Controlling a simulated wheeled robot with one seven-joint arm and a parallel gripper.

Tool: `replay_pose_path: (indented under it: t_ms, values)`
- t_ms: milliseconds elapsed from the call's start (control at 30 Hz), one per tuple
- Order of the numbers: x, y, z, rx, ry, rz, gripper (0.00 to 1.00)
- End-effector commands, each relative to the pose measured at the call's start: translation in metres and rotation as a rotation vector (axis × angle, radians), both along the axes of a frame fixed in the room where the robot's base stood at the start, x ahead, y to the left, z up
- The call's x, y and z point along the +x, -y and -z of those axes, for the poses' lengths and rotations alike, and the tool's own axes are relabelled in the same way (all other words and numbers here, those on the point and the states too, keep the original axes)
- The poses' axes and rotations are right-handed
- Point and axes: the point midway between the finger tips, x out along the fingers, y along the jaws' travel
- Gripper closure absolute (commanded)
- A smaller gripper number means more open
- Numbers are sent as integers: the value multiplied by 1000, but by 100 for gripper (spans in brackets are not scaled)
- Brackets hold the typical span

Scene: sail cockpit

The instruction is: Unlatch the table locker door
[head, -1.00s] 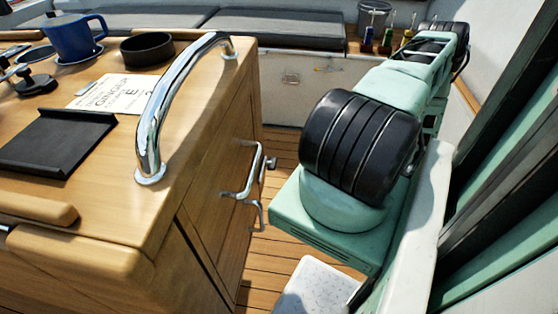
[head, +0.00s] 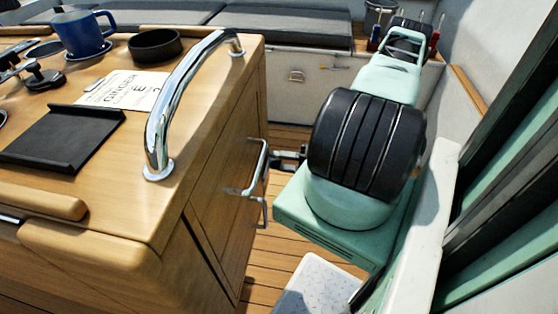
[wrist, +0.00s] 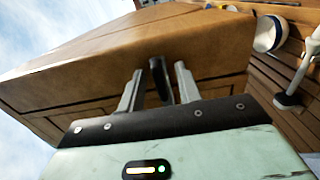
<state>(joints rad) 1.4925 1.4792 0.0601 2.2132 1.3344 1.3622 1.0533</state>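The table locker door (head: 228,190) is the wooden panel on the right side of the table in the head view. It looks closed. A silver handle or latch (head: 258,170) stands out from it. The fingers point at the wood. Whether they touch anything is unclear.
A chrome grab rail (head: 165,115) arches over the table's edge (head: 120,195). A blue mug (head: 82,33), a black bowl (head: 155,46) and a black tray (head: 62,138) rest on the table. Grey-cushioned seating (head: 285,24) stands behind. The plank floor (head: 285,243) beside the door is narrow.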

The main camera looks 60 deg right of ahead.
Motion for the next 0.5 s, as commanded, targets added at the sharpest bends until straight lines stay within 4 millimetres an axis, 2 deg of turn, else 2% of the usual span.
replay_pose_path:
  t_ms: [300,367,433,500]
  values:
    - [2,-1,0,0,-1,0,66]
    - [2,-1,0,0,-1,0,80]
    - [2,-1,0,0,-1,0,99]
    - [2,-1,0,0,-1,0,100]
